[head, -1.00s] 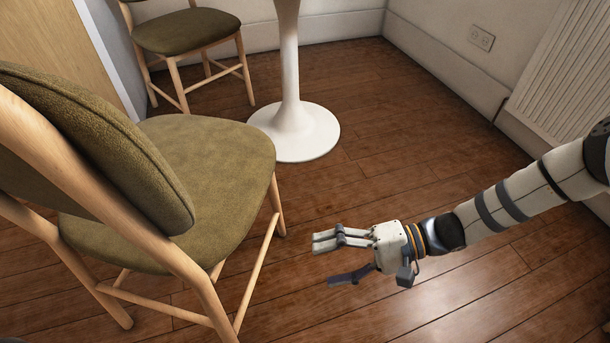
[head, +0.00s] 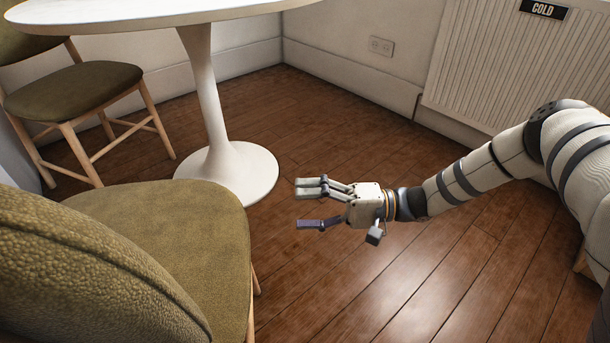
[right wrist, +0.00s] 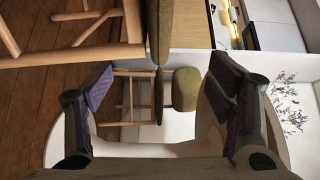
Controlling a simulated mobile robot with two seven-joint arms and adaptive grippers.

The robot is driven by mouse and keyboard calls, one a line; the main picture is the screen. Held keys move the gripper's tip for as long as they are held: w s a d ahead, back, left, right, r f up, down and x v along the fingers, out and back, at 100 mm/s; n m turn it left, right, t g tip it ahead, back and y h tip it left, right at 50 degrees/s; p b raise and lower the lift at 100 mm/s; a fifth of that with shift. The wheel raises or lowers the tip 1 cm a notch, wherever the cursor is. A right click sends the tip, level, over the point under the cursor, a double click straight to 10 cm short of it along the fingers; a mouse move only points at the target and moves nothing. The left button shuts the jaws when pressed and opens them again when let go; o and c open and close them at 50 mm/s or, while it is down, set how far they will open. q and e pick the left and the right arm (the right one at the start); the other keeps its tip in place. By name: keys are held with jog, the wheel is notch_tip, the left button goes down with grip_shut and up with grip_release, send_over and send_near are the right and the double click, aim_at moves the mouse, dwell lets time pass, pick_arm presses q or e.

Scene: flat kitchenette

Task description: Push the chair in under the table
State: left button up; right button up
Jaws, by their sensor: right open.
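The near chair, with an olive seat (head: 190,225) and a padded back (head: 70,270), stands at the lower left in the head view. Its lower frame is mostly cut off. The white table (head: 150,12) stands beyond it on a round pedestal base (head: 250,172); the near chair's seat is in front of that base. My right gripper (head: 308,205) is open and empty, right of the seat and apart from it. In the right wrist view, its two fingers (right wrist: 165,95) are spread, with wooden chair parts (right wrist: 75,50) beyond them. My left gripper is out of view.
A second olive chair (head: 80,88) stands at the far left beside the table. A radiator (head: 490,60) and a wall socket (head: 381,46) are on the back wall. The wooden floor (head: 350,290) is clear right of the near chair.

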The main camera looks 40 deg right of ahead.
aim_at(249, 209)
jog(key=b+x, duration=0.1)
jog(key=x, duration=1.1)
jog(key=shift+a, duration=0.1)
grip_shut()
